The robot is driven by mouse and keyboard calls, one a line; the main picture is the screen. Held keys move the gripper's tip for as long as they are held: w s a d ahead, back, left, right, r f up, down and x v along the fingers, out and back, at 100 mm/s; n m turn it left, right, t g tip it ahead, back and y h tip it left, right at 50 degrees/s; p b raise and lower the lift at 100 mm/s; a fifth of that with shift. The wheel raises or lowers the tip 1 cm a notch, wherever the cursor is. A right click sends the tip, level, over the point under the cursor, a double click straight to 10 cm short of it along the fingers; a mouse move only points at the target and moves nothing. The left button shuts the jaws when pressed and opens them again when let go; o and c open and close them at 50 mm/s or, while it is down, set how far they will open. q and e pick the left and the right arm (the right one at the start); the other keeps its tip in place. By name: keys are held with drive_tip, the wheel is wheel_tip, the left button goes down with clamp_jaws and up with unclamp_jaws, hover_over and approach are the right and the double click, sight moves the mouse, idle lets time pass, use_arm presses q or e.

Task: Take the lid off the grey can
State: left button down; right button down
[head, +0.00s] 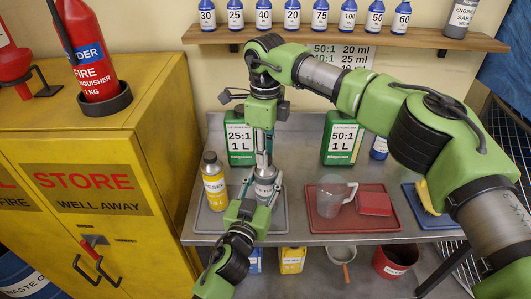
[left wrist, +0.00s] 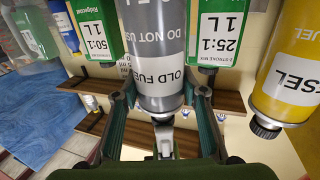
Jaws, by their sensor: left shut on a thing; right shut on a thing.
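The grey can (head: 265,187) stands upright on the grey mat (head: 214,222) on the metal bench. In the left wrist view the can (left wrist: 157,60) appears upside down, labelled OLD FUEL, DO NOT USE. My left gripper (head: 262,184) is shut on the can's body from the front, one finger on each side. My right gripper (head: 264,160) points straight down over the can's top and is shut on the lid. The lid is mostly hidden by the fingers, and I cannot tell whether it still touches the can.
A yellow diesel bottle (head: 214,182) stands close left of the can. Green 25:1 (head: 240,143) and 50:1 (head: 341,139) cans stand behind. A red tray (head: 389,222) holds a clear jug (head: 329,201) and a red box (head: 374,204). A yellow cabinet (head: 95,150) borders the left.

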drive_tip(key=n, duration=1.1)
drive_tip(key=shift+n, duration=0.4)
drive_tip(key=n, duration=0.5)
drive_tip(key=shift+n, duration=0.4)
drive_tip(key=n, duration=0.4)
drive_tip(key=shift+r, duration=0.1)
drive_tip(key=shift+r, duration=0.15)
drive_tip(key=shift+r, duration=0.95)
